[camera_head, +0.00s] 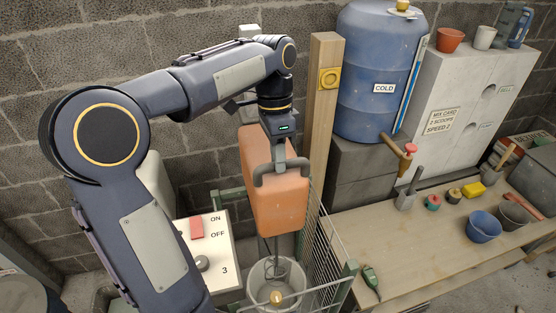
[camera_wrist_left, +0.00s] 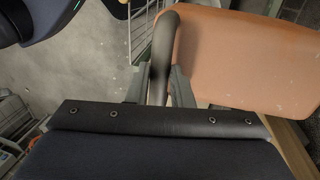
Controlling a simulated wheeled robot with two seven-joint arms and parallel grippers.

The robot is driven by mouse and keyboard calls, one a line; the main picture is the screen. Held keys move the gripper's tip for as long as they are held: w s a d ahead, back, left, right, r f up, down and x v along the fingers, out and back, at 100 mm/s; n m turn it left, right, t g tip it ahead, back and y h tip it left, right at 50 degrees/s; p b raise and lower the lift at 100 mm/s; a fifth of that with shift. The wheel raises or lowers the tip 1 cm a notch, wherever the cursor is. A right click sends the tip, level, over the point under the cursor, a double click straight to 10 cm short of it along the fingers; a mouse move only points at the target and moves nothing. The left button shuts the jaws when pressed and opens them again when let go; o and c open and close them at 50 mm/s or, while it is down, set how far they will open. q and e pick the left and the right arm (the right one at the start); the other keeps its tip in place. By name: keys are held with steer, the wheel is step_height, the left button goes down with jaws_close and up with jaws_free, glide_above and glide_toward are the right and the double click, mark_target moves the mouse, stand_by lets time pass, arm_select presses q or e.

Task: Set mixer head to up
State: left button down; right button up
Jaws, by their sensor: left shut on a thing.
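The mixer head (camera_head: 275,190) is an orange box with a dark grey bar handle (camera_head: 281,167) on its front. It stands over a grey bucket (camera_head: 275,285), with the whisk hanging down from it into the bucket. My left gripper (camera_head: 279,160) is at the handle and shut on it. In the left wrist view the handle (camera_wrist_left: 163,50) passes between the two fingers, with the orange mixer head (camera_wrist_left: 245,62) to the right. My right gripper is not in view.
A control panel (camera_head: 222,252) with a red switch and a knob stands left of the bucket. A wire guard (camera_head: 328,240) and a wooden post (camera_head: 320,130) are close on the right. The workbench (camera_head: 400,245) holds a blue bowl (camera_head: 484,226) and tools.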

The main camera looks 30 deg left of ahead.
arm_select(q)
steer(key=shift+w+r, duration=0.1)
steer(key=shift+r, duration=0.25)
steer(key=c, duration=1.3)
jaws_free()
steer(key=shift+c, duration=0.2)
steer(key=shift+o, duration=0.2)
steer(key=shift+f, duration=0.1)
steer(key=shift+r, duration=0.4)
steer(key=s+v, duration=0.1)
steer(key=v, duration=0.5)
steer(key=shift+w+r, duration=0.45)
steer(key=shift+w, duration=0.05)
steer(key=shift+a, duration=0.1)
